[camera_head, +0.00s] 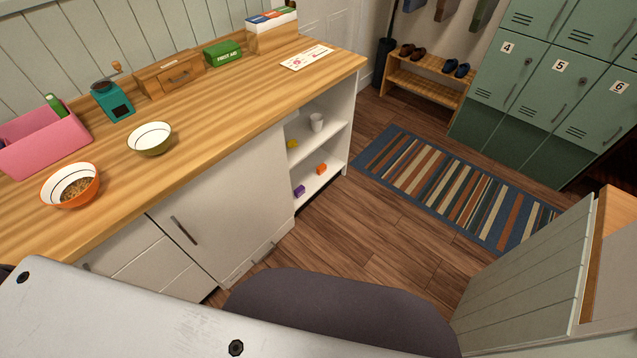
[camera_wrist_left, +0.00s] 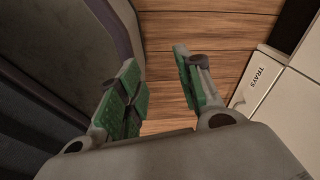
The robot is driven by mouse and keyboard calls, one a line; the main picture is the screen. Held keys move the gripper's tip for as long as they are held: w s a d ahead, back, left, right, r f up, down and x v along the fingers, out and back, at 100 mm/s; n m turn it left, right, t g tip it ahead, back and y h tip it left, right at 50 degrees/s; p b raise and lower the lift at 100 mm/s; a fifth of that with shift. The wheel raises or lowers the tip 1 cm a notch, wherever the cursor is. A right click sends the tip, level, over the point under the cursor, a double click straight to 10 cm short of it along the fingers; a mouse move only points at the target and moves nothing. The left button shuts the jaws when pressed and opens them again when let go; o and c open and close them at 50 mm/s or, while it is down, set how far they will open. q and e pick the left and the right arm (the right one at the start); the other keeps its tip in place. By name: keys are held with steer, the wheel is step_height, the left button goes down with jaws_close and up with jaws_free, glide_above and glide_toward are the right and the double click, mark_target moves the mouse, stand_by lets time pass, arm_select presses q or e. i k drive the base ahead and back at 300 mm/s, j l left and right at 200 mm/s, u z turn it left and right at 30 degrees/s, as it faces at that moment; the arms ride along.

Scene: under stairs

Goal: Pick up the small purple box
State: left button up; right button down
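The small purple box (camera_head: 299,191) sits on the lower shelf of the open white shelf unit (camera_head: 322,160) at the end of the counter. It is near the left side of that shelf, close to the cabinet's white front. My left gripper (camera_wrist_left: 160,95) shows in the left wrist view with its two green-padded fingers apart and nothing between them. Wooden floor lies beyond the fingers. The purple box is not in the wrist view. Neither gripper shows in the head view.
An orange block (camera_head: 321,169) shares the lower shelf. A yellow item (camera_head: 292,143) and a white cup (camera_head: 317,122) are on the shelf above. Bowls and boxes stand on the wooden counter (camera_head: 215,97). Floor before the shelves is clear to the striped rug (camera_head: 450,185).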

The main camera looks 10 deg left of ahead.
mark_target(300, 191)
steer(key=i+z, duration=0.7)
steer(key=i, duration=0.75)
steer(key=i+l+u, duration=0.1)
steer(key=i+u, duration=0.25)
steer(key=i+l+u, duration=0.15)
steer(key=u, duration=0.2)
steer(key=i+l+u, duration=0.15)
steer(key=u, duration=0.3)
steer(key=i+l+u, duration=0.2)
steer(key=u, duration=0.2)
steer(key=i+l+u, duration=0.1)
steer(key=u, duration=0.35)
steer(key=l+u, duration=0.45)
steer(key=i+l+u, duration=0.1)
steer(key=l+u, duration=0.85)
